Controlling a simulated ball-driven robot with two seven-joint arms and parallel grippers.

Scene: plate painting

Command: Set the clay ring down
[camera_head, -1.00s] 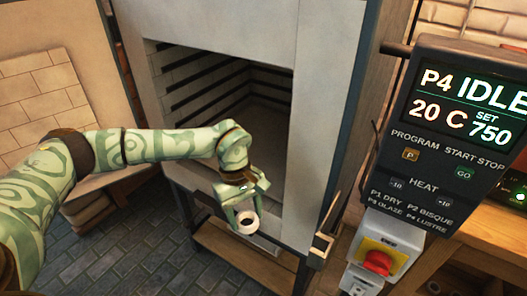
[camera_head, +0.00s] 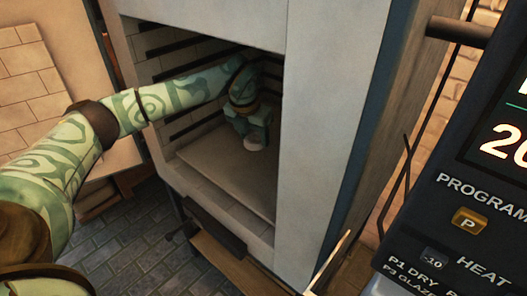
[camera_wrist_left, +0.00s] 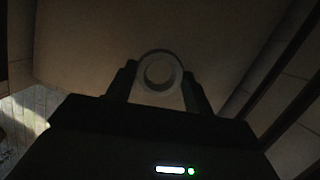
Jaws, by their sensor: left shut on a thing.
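The pale clay ring (camera_head: 254,143) is inside the open kiln, at the tip of my left gripper (camera_head: 250,138). In the left wrist view the ring (camera_wrist_left: 160,71) sits between the two dark fingers of my left gripper (camera_wrist_left: 158,88), which is shut on it. The ring's hole faces that camera. The kiln floor (camera_head: 215,160) is a flat pale slab below and around the ring. I cannot tell whether the ring touches the slab. My right gripper is not in view.
The kiln's front wall (camera_head: 325,120) stands close to the right of my left arm. Dark grooves (camera_head: 165,75) line the inner side wall. The control panel (camera_head: 470,215) is at the far right. The slab's front part is bare.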

